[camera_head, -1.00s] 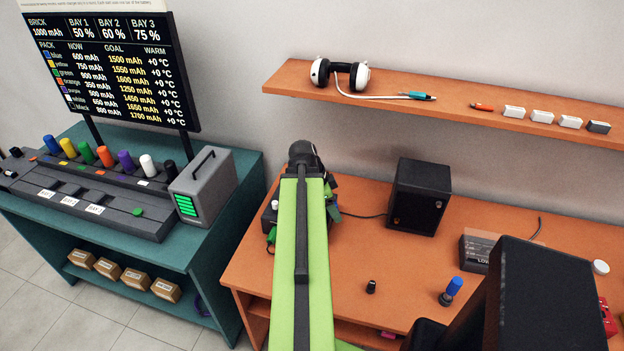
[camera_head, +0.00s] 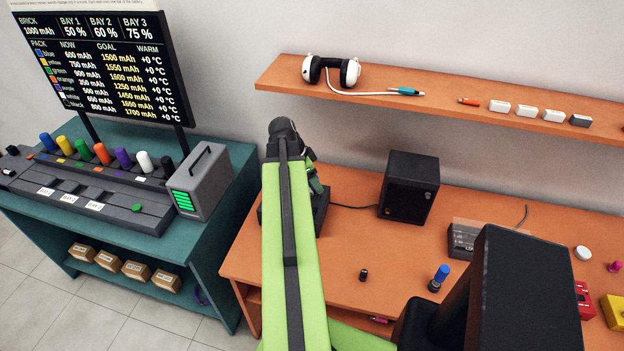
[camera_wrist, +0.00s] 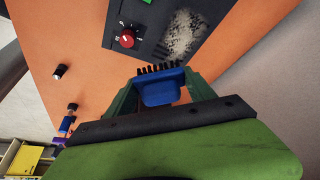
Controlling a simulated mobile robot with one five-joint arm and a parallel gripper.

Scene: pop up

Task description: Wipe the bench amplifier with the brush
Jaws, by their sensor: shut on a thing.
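My gripper (camera_wrist: 160,88) is shut on the brush (camera_wrist: 160,91), which has a blue body and dark bristles. The bristles point toward the amplifier, close to its edge below the dusty patch. I cannot tell whether they touch it. In the head view my arm hides most of the gripper and the brush.
A black speaker (camera_head: 410,187) stands right of the amplifier on the orange bench (camera_head: 330,265). A small black knob (camera_head: 364,275) and a blue-topped piece (camera_head: 440,277) stand nearer the front. A shelf (camera_head: 450,98) with headphones (camera_head: 331,71) runs above. A teal table (camera_head: 225,200) is at left.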

